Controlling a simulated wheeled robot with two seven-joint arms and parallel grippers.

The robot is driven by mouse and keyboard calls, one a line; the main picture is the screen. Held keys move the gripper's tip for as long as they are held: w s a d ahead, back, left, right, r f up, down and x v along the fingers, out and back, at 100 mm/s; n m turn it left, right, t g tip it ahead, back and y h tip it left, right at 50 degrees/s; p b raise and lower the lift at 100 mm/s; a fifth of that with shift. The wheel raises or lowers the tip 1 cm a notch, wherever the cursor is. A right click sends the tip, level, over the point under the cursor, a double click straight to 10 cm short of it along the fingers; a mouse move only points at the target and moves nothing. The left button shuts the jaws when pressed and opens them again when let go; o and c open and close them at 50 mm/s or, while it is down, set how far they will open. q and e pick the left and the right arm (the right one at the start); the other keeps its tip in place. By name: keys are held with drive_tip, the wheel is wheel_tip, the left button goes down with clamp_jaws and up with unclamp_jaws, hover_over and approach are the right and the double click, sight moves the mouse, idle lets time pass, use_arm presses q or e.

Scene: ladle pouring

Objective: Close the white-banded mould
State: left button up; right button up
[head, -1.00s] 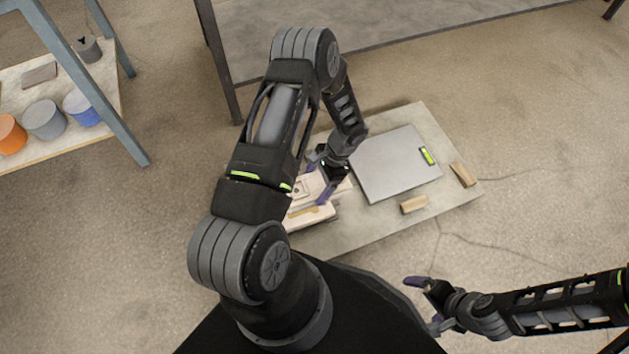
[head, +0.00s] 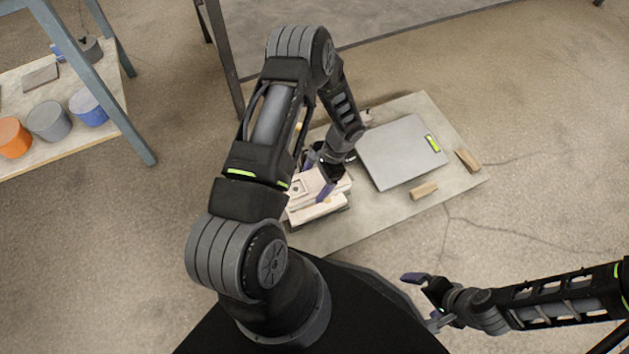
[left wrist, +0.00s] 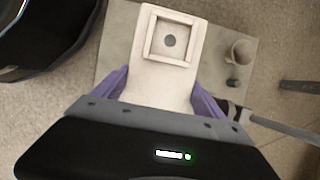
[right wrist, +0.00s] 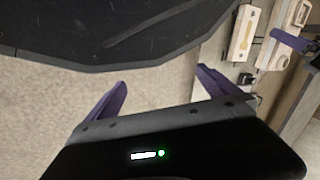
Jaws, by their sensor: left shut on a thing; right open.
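My left gripper (head: 319,177) is shut on a cream mould piece (head: 303,188). In the left wrist view this piece (left wrist: 162,80) lies between the purple fingers and has a raised square frame around a dark round hole. A second cream block (head: 318,208) sits on the low table just in front of and below the held piece. The right wrist view shows this block (right wrist: 244,35) with a slot, apart from the framed piece. My arm partly hides both in the head view; I cannot make out a white band. My right gripper (right wrist: 160,92) is open and empty, off the table.
The low table (head: 350,225) also carries a grey plate (head: 400,150) and two small wooden blocks (head: 424,190) (head: 467,160). A rounded cup-like thing (left wrist: 240,50) stands beside the held piece. A shelf at left holds orange, grey and blue pots (head: 48,120).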

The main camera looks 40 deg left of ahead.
use_arm(q)
drive_tip(key=shift+f, duration=0.1)
drive_tip(key=shift+f+b, duration=1.9)
drive_tip(key=shift+f, duration=0.75)
drive_tip(key=shift+f+b, duration=0.7)
drive_tip(key=shift+f, duration=0.35)
drive_tip(key=shift+f+b, duration=0.55)
drive_tip(key=shift+b, duration=0.15)
